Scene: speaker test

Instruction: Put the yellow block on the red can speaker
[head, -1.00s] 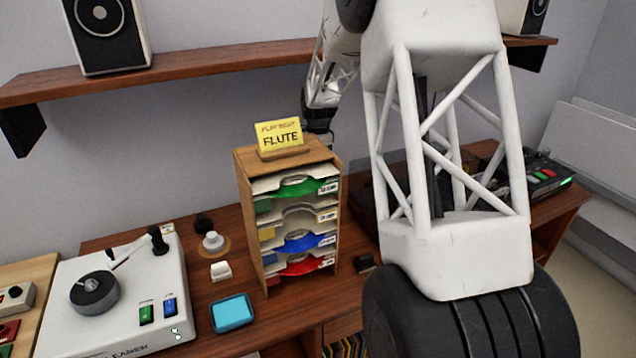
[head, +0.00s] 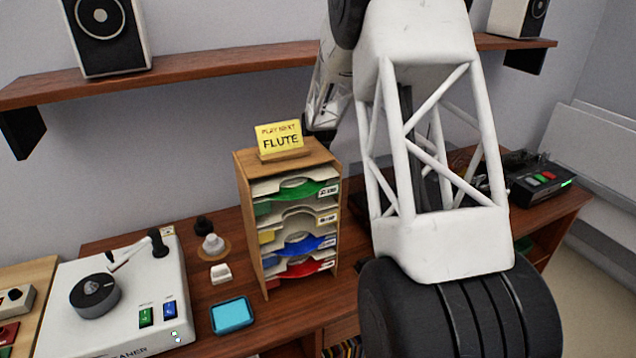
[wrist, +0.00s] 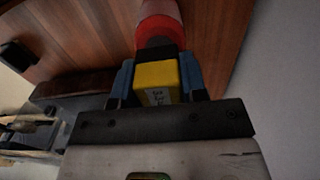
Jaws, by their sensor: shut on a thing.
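The yellow block (wrist: 155,74) is between the blue fingers of my gripper (wrist: 157,84) in the wrist view. My gripper is shut on it, and a small label with dark marks shows on the block. The red can speaker (wrist: 158,29) is just beyond the block at the top of the wrist view, on brown wood. A dark part lies between the two in the picture; I cannot tell whether the block touches the can or how high it is above it. In the head view my arm hides the gripper, and I see neither block nor can.
In the head view a wooden sorter (head: 245,200) with several trays and a yellow FLUTE sign (head: 280,136) stands left of my arm. A white machine (head: 70,325) and a blue tray (head: 233,315) are further left. A shelf (head: 210,70) runs along the wall above.

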